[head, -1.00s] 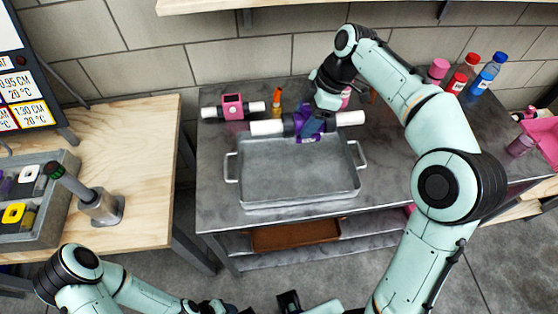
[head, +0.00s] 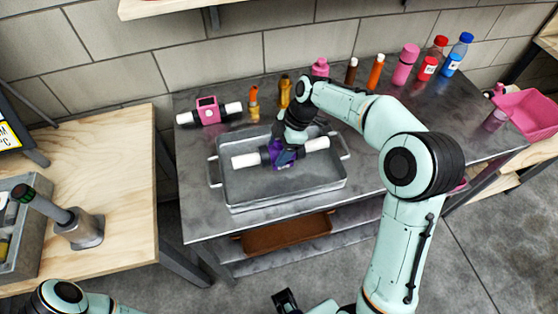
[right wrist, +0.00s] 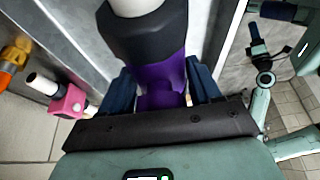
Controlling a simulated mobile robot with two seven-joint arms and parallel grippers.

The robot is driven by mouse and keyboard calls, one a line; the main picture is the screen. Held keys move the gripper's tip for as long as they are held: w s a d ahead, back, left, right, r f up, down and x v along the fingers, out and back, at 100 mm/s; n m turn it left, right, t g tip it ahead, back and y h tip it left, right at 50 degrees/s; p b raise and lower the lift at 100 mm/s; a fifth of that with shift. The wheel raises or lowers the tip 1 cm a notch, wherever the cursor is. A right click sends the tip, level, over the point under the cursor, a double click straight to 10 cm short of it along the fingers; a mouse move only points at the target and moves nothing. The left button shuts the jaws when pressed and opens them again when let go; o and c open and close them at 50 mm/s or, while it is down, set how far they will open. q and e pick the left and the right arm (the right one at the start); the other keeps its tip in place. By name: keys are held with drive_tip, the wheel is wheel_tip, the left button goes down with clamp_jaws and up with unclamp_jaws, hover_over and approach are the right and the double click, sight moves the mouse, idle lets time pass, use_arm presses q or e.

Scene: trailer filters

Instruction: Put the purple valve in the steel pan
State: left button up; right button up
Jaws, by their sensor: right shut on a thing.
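The purple valve (head: 275,152), with white pipe ends, is over the middle of the steel pan (head: 236,193), inside its outline. My right gripper (head: 284,157) points down and is shut on the valve's purple middle. The right wrist view shows the purple part (right wrist: 162,78) between the two dark blue fingers, with a black collar and white end beyond. I cannot tell whether the valve touches the pan floor. The pan looks otherwise empty. A dark gripper, seemingly my left (head: 287,300), shows at the bottom edge; its opening is unclear.
A pink valve (head: 208,111) with white ends lies behind the pan at left. Several bottles, including an orange one (head: 376,72), a pink one (head: 405,64) and a blue-capped one (head: 456,55), stand along the back. A pink bin (head: 527,115) is at right. The table right of the pan is clear.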

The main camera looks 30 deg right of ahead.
wheel_tip(320, 180, down, 6)
drive_tip(key=shift+r, duration=0.1)
drive_tip(key=shift+b, duration=0.3)
drive_tip(key=o, duration=1.3)
drive_tip(key=p+v, duration=0.1)
drive_tip(key=v, duration=1.1)
drive_tip(key=shift+d, duration=0.1)
